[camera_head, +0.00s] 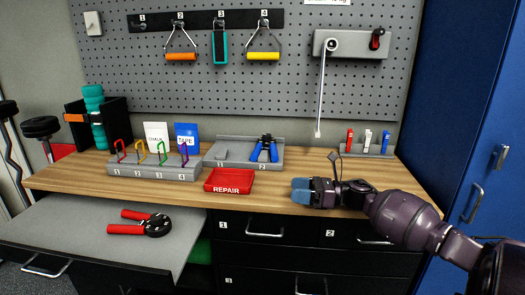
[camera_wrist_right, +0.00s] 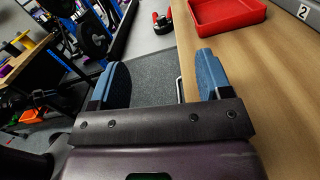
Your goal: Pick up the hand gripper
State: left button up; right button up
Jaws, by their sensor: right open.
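A hand gripper with red handles and a round black head (camera_head: 145,223) lies on the grey pull-out board (camera_head: 75,222) at the lower left in the head view. A second squeeze tool with blue handles (camera_head: 267,150) stands in slot 2 of the grey holder (camera_head: 228,151) at the back of the bench. My right gripper (camera_head: 302,190) is over the front of the bench, right of the red tray and well apart from both tools. In the right wrist view its blue fingers (camera_wrist_right: 163,72) are spread with nothing between them. My left gripper is not in view.
The red REPAIR tray (camera_head: 229,181) sits at the bench's front edge; it also shows in the right wrist view (camera_wrist_right: 228,12). A numbered rack with coloured carabiners (camera_head: 153,169) stands to its left. A pale strap (camera_head: 322,95) hangs behind my right gripper. The pull-out board is mostly clear.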

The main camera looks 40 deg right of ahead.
aim_at(271, 145)
jog(key=i+l, duration=0.3)
jog(key=l, duration=0.15)
jog(key=i+l, duration=0.3)
jog(key=l, duration=0.15)
jog(key=i+l, duration=0.3)
jog(key=l, duration=0.15)
